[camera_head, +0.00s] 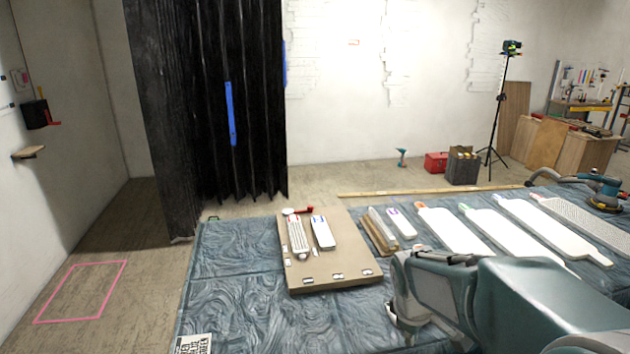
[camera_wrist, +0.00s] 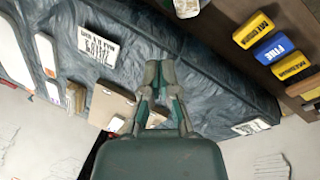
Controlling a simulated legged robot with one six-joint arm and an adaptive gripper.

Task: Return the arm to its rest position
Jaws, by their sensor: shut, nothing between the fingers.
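My gripper (camera_wrist: 160,72) shows in the wrist view with its two grey-green fingers together and nothing between them. It is over the blue-grey patterned cloth (camera_wrist: 215,85), apart from the things on it. In the head view my folded teal and grey arm fills the lower right and hides part of the cloth-covered table (camera_head: 240,300). I cannot make out the fingertips clearly there.
A cardboard-brown board (camera_head: 335,270) with two white tools lies on the table. Several white long-handled boards (camera_head: 450,230) lie to its right. Labelled blocks (camera_wrist: 270,50) show at right in the wrist view. A black curtain (camera_head: 210,110) hangs behind.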

